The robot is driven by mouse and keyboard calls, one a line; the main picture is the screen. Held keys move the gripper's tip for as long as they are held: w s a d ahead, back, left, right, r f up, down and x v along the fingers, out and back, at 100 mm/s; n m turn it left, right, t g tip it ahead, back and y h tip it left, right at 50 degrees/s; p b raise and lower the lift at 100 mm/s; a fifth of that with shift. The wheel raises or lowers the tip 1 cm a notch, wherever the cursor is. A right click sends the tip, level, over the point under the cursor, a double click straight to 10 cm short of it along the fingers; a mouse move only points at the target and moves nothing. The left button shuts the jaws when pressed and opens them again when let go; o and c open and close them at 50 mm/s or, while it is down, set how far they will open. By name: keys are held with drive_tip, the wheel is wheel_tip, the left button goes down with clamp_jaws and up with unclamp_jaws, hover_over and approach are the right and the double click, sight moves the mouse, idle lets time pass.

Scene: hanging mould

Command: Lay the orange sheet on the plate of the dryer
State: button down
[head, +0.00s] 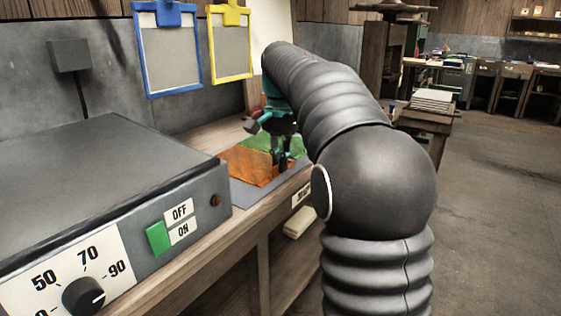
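The orange sheet (246,167) lies flat on the bench, on a grey mat or board (262,193). My gripper (281,163) points down at the sheet's right edge, with its fingertips at or just above it. I cannot tell whether the fingers touch the sheet or are closed on it. The dryer (182,222) stands at the left, with its flat dark plate (85,165) on top. The plate looks bare where it shows. My arm hides part of the bench behind the gripper.
A green sheet (290,146) lies just behind the orange one. The dryer's front has a dial (83,296), a green switch (158,238) and OFF/ON labels. Blue (170,60) and yellow (230,50) framed screens hang on the wall above the bench.

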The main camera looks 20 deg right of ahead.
drive_tip(key=shift+f, duration=0.2)
drive_tip(key=c, duration=1.3)
unclamp_jaws()
drive_tip(key=shift+r, duration=0.1)
wheel_tip(320, 180, up, 12)
drive_tip(key=shift+r+p, duration=0.1)
drive_tip(key=shift+p, duration=0.7)
